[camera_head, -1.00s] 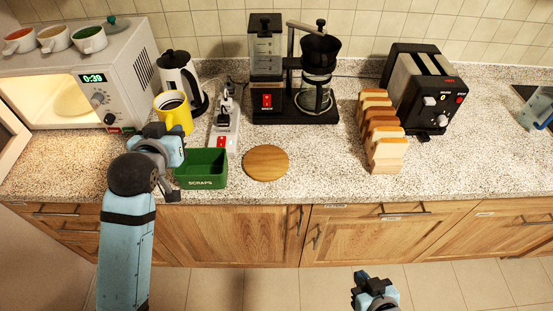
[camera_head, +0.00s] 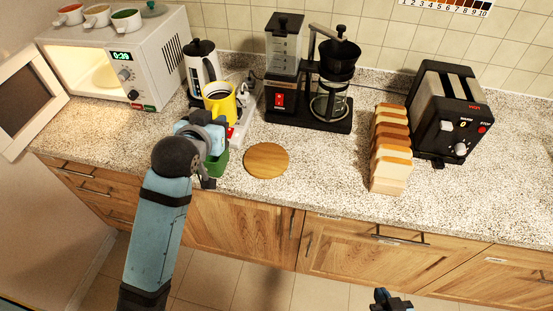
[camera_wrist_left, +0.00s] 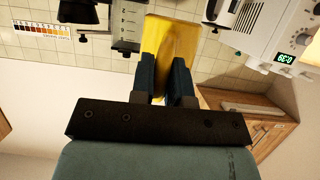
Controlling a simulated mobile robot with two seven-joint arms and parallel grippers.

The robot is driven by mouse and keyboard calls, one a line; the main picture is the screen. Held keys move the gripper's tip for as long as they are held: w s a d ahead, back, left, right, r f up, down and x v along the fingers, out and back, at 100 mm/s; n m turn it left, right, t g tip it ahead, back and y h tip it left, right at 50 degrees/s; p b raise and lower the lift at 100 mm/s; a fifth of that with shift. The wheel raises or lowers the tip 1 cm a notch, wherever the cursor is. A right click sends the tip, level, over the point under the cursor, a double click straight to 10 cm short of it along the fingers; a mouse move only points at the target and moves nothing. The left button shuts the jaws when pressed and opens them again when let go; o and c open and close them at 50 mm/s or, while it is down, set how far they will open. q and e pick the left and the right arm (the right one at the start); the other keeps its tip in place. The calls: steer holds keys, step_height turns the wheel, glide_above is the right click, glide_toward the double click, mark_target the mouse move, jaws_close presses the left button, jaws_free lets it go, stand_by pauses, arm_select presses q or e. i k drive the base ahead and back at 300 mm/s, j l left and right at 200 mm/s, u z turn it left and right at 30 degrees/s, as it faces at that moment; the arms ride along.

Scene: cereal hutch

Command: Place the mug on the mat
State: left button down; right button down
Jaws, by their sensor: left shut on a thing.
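The yellow mug (camera_head: 220,105) holds dark liquid and is upright in the head view, in front of the white-and-black kettle. My left gripper (camera_head: 211,128) is shut on the mug, which also shows between the fingers in the left wrist view (camera_wrist_left: 170,42). The mat appears to be the round wooden disc (camera_head: 266,161) on the counter, bare, to the right of the mug and nearer the front edge. My right gripper (camera_head: 390,300) is at the bottom edge, away from the counter; its jaw opening is unclear.
The green scraps bin (camera_head: 220,163) is mostly hidden behind my left arm. A coffee maker (camera_head: 283,90) stands behind the mat. Bread slices (camera_head: 390,165) and a toaster (camera_head: 448,115) are to the right. The microwave (camera_head: 145,60) is open.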

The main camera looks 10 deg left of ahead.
mark_target(264, 164)
steer(key=l+u, duration=0.15)
steer(key=l, duration=1.2)
